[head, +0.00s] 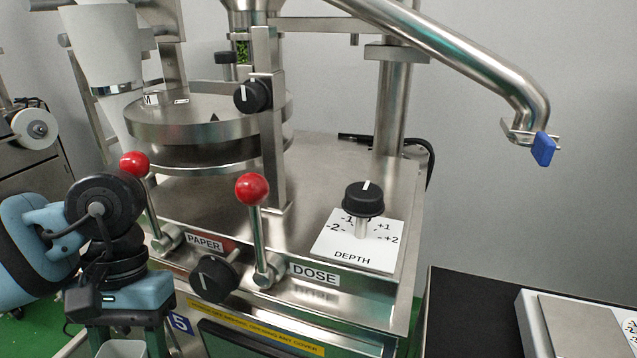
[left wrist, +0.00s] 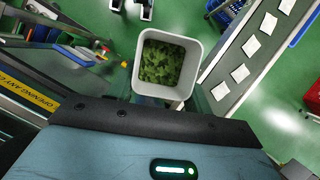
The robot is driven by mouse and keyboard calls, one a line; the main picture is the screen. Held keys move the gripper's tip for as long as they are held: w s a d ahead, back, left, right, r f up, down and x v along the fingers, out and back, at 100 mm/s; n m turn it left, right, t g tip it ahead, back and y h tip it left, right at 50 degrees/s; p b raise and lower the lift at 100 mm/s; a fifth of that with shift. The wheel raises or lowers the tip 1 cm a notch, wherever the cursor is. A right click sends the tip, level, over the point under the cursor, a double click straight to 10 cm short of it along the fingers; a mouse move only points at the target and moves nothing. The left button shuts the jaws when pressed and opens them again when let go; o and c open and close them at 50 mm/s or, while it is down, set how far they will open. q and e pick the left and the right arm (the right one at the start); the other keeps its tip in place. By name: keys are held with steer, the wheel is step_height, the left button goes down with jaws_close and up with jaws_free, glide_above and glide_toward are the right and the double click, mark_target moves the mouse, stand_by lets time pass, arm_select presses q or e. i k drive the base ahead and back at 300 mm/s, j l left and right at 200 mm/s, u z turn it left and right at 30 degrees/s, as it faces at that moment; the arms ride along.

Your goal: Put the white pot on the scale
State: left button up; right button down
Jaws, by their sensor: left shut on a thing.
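The white pot (left wrist: 143,88) is a square, open-topped container holding green leaves, seen from above in the left wrist view. Only a small part of the pot (head: 122,349) shows at the bottom edge of the head view, between my left gripper's fingers. My left gripper (head: 127,340) is shut on the pot, at the lower left in front of the machine. The fingers' hold on the rim is mostly hidden in the left wrist view. The scale (head: 578,328) is at the lower right, partly cut off, with a bare plate. My right gripper is not in view.
A steel machine (head: 330,170) with red-knobbed levers (head: 252,190) and a DEPTH dial (head: 363,198) stands between the pot and the scale. A dark table (head: 465,310) carries the scale. In the left wrist view, a belt (left wrist: 240,75) with white packets runs at the right.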

mark_target(587, 332)
steer(key=k+l, duration=0.2)
steer(key=l, duration=0.2)
steer(key=k+l, duration=0.2)
steer(key=l, duration=0.2)
steer(key=k+l, duration=0.2)
steer(key=l, duration=0.2)
steer(key=k+l, duration=0.2)
steer(key=l, duration=0.2)
steer(key=z, duration=0.95)
steer(key=i+z, duration=0.25)
steer(key=i, duration=0.25)
